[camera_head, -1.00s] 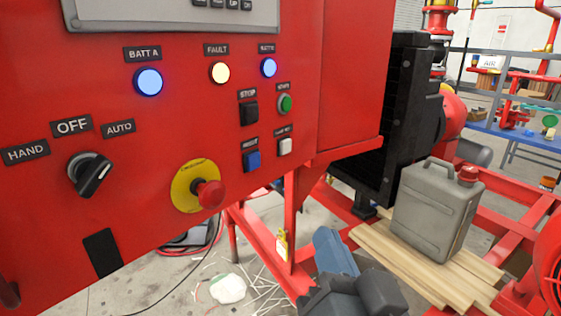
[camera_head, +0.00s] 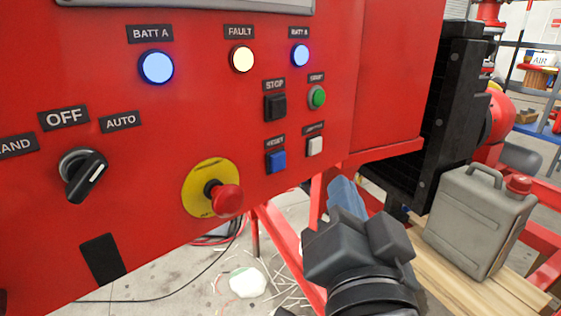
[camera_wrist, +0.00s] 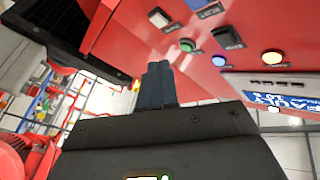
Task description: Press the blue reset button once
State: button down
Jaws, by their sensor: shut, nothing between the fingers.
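The blue reset button (camera_head: 275,161) sits on the red control panel, under a RESET label, below the black stop button and left of a white button. A bit of blue, likely this button, shows at the top edge of the wrist view (camera_wrist: 196,4). My gripper (camera_head: 342,186) is to the right of and below the reset button, apart from it, its blue-grey fingers pointing up. In the wrist view the fingers (camera_wrist: 158,68) are together and empty, in front of the panel's lower edge. The gap in depth to the panel is hard to tell.
Close by are the black stop button (camera_head: 275,107), green start button (camera_head: 317,97), white button (camera_head: 315,146) and red emergency stop (camera_head: 228,199). A rotary selector (camera_head: 84,176) is at left. A grey jerrycan (camera_head: 478,222) and red frame rails stand at right.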

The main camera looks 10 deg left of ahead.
aim_at(278, 162)
jog(key=w+a+b, duration=0.1)
jog(key=w+a, duration=0.3)
jog(key=a, duration=0.1)
jog(key=shift+a, duration=0.4)
jog(key=shift+w+a+b, duration=0.15)
jog(key=shift+w+b, duration=0.05)
jog(key=shift+b, duration=0.2)
dwell(1.5)
jog(key=shift+w+a, duration=0.15)
jog(key=shift+w+a+b, duration=0.25)
jog(key=shift+a+b, duration=0.1)
jog(key=shift+b, duration=0.1)
dwell(0.9)
jog(key=shift+s+d, duration=0.5)
jog(key=shift+d, duration=0.15)
jog(key=shift+d, duration=0.1)
